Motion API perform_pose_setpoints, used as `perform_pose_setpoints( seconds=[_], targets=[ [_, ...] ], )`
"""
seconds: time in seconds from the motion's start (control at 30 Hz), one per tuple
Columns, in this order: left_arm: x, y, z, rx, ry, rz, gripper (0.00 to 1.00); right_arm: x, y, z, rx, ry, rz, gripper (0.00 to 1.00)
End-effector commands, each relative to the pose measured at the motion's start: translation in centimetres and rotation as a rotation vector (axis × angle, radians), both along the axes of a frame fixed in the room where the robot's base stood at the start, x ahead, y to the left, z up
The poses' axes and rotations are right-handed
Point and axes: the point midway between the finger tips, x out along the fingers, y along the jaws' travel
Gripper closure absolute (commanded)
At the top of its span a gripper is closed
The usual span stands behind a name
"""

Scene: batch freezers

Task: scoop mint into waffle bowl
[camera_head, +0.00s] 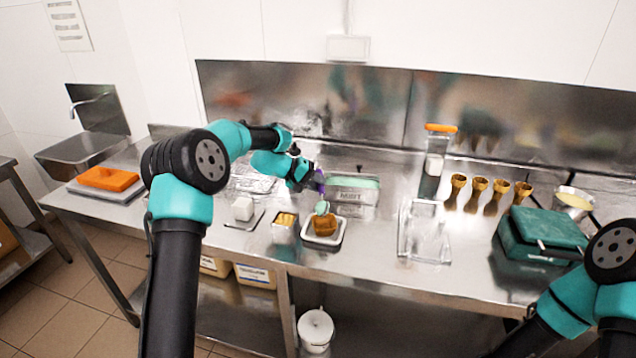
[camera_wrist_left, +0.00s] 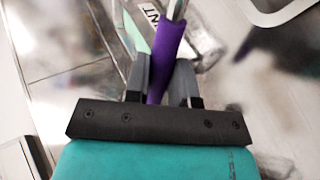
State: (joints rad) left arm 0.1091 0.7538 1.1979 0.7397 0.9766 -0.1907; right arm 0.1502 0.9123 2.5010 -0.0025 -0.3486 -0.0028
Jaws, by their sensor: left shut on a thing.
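The mint tub (camera_head: 352,190), a clear container with pale green ice cream and a MINT label, stands at the middle back of the counter. My left gripper (camera_head: 316,182) is shut on the purple handle of the scoop (camera_wrist_left: 168,48). The scoop's head (camera_head: 322,208), with pale green on it, is just above the waffle bowl; I cannot tell whether it touches. In the left wrist view the jaws (camera_wrist_left: 161,85) grip the handle and the bowl is not clearly visible. My right gripper is not in view.
A small tin with yellow pieces (camera_head: 284,222) and a white block (camera_head: 242,208) stand left of the tray. A clear empty rack (camera_head: 424,232), several gold cones (camera_head: 479,186) and a green box (camera_head: 540,236) stand to the right. An orange-topped scale (camera_head: 107,179) is far left.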

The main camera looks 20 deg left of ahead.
Motion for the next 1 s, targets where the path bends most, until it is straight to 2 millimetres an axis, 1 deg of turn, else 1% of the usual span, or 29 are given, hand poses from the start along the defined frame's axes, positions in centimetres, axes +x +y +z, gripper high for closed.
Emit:
perform_pose_setpoints(
  seconds=[0.4, 0.53, 0.7, 1.0],
  targets=[
    [-0.09, 0.41, -0.88, -0.28, -0.08, 0.002, 1.0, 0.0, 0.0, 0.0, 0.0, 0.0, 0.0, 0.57],
    [-0.13, 0.4, -1.05, -0.35, -0.102, 0.0, 1.0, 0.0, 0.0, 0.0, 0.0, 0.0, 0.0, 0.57],
    [-0.13, 0.45, -1.07, -0.394, -0.117, 0.0, 1.0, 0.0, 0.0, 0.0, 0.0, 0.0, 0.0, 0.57],
    [-0.13, 0.43, -1.04, -0.398, -0.118, 0.0, 1.0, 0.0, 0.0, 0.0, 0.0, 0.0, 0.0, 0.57]
  ],
)
